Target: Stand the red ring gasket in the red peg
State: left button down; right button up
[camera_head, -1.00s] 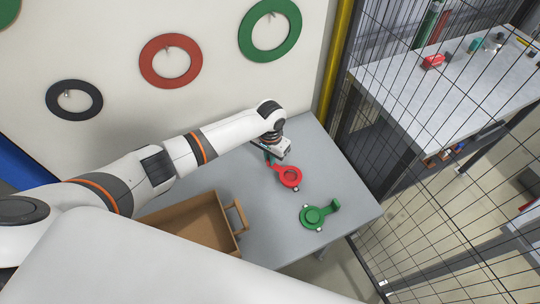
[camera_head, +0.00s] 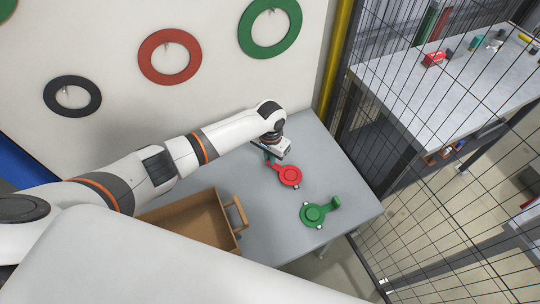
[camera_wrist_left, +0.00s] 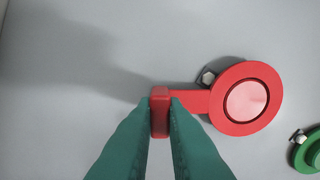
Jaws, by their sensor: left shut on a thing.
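The red ring gasket (camera_wrist_left: 222,104), a flat ring with a straight tab, lies level over the table in the left wrist view. My left gripper (camera_wrist_left: 160,113) has its green fingers shut on the upright end of the tab. A paler red disc, seemingly the top of the red peg (camera_wrist_left: 247,101), fills the ring's opening. The ring is around it, but I cannot tell how far down it sits. In the head view the gasket (camera_head: 281,171) is just below my left gripper (camera_head: 271,158). My right gripper is not in view.
A green ring with a tab (camera_head: 315,214) lies nearer on the grey table (camera_head: 265,215). A brown tray (camera_head: 190,222) with a handle stands to the left. Large black, red and green rings hang on the wall behind. A wire mesh fence (camera_head: 400,130) closes the right side.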

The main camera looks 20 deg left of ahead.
pick_arm(q)
jog(key=shift+f, duration=0.35)
jog(key=c, duration=1.4)
grip_release()
jog(key=shift+r, duration=0.1)
notch_tip(320, 180, up, 12)
jog(key=b, duration=0.1)
